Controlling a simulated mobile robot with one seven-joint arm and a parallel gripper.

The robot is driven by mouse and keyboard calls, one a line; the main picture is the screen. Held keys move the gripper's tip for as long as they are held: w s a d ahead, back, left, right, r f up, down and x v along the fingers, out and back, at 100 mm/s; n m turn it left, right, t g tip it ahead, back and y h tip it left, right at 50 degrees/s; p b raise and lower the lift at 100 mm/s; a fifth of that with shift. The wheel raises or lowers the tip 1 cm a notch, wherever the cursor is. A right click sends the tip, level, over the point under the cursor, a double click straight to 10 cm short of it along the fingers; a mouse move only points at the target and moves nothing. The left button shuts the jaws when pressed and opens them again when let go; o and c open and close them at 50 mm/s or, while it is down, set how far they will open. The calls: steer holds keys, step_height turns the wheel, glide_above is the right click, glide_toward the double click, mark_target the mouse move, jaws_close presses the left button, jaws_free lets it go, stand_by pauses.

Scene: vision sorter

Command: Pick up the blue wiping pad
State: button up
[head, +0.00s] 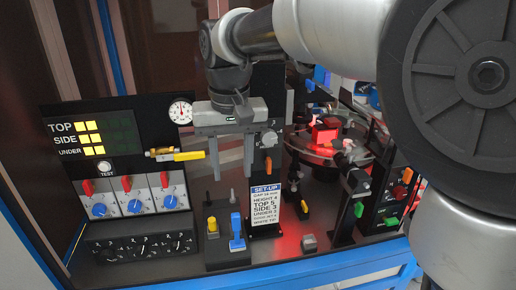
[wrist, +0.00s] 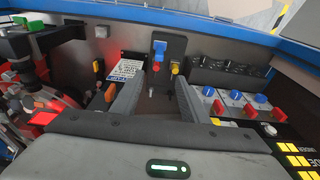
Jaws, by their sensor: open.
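A blue upright piece (head: 237,236), the likeliest wiping pad, stands in a black holder (head: 228,258) near the front of the bench; it also shows in the wrist view (wrist: 160,48). A yellow-tipped piece (head: 212,226) stands beside it on the left. My gripper (head: 232,176) is open and empty, with its fingers pointing down above and behind the holder. In the wrist view, the blue piece lies beyond the gap between the fingertips (wrist: 158,82), and neither finger touches it. The bottom of the blue piece is hidden in the holder.
A white set-up card (head: 265,205) stands right of the holder. Left are a panel with red switches and blue knobs (head: 131,194) and a yellow-handled part (head: 189,156). A round glass disc (head: 312,150) with a red part is at right. A blue rail (head: 270,272) edges the front.

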glide_above(236, 215)
steer(key=s, duration=0.1)
step_height(236, 215, down, 11)
steer(key=shift+a+r, duration=0.15)
steer(key=shift+w+f, duration=0.2)
steer(key=shift+f, duration=0.85)
steer(key=shift+w+f, duration=0.2)
steer(key=shift+f, duration=0.9)
steer(key=shift+w+f, duration=0.2)
steer(key=shift+f, duration=0.85)
jaws_close()
